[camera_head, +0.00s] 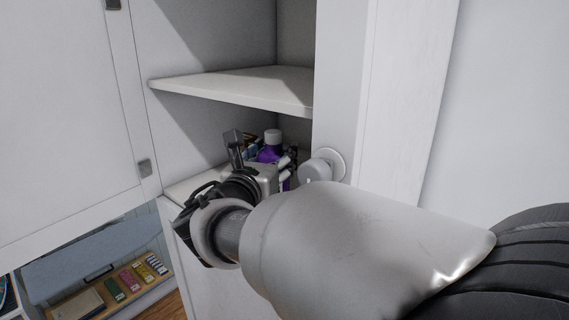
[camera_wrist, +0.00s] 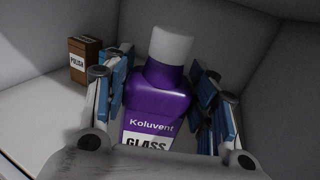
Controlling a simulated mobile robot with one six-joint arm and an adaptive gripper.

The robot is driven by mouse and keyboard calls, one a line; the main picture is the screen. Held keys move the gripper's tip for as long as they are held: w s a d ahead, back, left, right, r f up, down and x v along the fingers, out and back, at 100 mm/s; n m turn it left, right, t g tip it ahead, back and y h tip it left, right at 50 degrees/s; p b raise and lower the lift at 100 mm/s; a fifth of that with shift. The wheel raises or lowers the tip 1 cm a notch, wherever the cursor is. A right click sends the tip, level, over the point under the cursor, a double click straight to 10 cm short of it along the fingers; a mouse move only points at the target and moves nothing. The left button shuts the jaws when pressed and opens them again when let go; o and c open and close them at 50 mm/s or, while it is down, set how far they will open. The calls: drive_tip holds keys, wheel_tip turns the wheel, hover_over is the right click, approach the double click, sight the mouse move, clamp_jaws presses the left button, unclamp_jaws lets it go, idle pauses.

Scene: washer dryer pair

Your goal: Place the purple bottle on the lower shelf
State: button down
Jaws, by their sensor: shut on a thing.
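The purple bottle (camera_wrist: 159,92) has a white cap and a label reading "Koluvent GLASS". It stands between the blue-padded fingers of my gripper (camera_wrist: 162,105) in the wrist view, tilted a little in the picture. In the head view the bottle (camera_head: 269,153) shows behind my gripper (camera_head: 264,168), partly hidden by it. My gripper is shut on the bottle inside the lower compartment of the white cabinet. The lower shelf (camera_head: 187,188) is the floor of this compartment. The bottle's base is hidden, so I cannot tell whether it touches the shelf.
A brown box marked "POLISH" (camera_wrist: 84,60) stands on the shelf left of the bottle. The upper shelf (camera_head: 235,88) is above my gripper. A white cabinet side (camera_head: 345,90) is close on the right. Bare shelf shows at the left in the wrist view.

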wheel_tip(320, 180, down, 4)
drive_tip(key=b, duration=0.2)
drive_tip(key=shift+s+r+b, duration=0.1)
drive_tip(key=shift+r+b, duration=0.15)
drive_tip(key=shift+b, duration=0.15)
drive_tip(key=c, duration=1.1)
unclamp_jaws()
drive_tip(key=shift+f, duration=0.2)
drive_tip(key=o, duration=0.5)
drive_tip(key=shift+c, duration=0.2)
drive_tip(key=shift+r, duration=0.15)
drive_tip(key=b+v, duration=0.2)
drive_tip(key=v, duration=1)
